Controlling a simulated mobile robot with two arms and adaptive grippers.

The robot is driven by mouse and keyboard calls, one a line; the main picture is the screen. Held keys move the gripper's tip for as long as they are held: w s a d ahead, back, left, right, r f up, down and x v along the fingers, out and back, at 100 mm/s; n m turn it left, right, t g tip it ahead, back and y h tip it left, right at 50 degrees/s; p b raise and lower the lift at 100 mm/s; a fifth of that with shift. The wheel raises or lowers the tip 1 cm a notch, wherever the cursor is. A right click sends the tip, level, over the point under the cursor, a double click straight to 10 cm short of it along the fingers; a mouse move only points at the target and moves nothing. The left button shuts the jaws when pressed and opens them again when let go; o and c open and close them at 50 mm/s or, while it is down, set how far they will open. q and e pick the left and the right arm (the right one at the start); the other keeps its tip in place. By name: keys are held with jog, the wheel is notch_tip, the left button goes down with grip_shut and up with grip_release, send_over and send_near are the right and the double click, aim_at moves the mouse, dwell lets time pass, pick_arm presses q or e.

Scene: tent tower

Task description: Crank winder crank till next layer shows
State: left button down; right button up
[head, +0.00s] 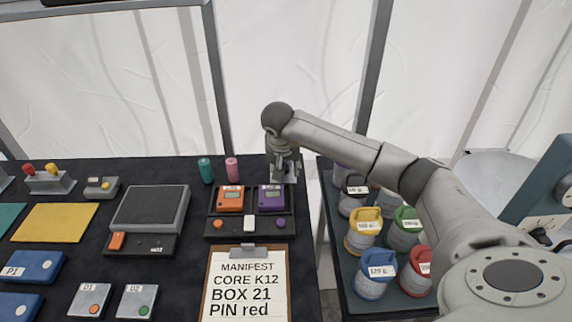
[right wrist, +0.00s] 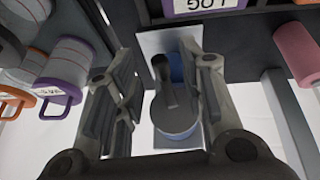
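The winder (right wrist: 176,122) shows in the right wrist view as a blue drum with a grey face on a pale plate. Its dark crank (right wrist: 163,82) stands out across the drum face. My right gripper (right wrist: 160,95) is open, one finger on each side of the winder and crank, with gaps visible; I see no contact. In the head view my right gripper (head: 285,168) points down at the table's back right edge, behind the purple device, and hides most of the winder. The wound layers cannot be made out. My left gripper is not in view.
An orange device (head: 230,199) and a purple device (head: 272,198) sit in a dark holder left of and before my gripper. Green (head: 206,170) and pink (head: 232,168) cylinders stand behind. Lidded colored canisters (head: 370,273) fill the tray at right. A manifest clipboard (head: 247,285) lies in front.

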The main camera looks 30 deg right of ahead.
jog(key=shift+w+d+f, duration=0.15)
jog(key=shift+f, duration=0.3)
grip_shut()
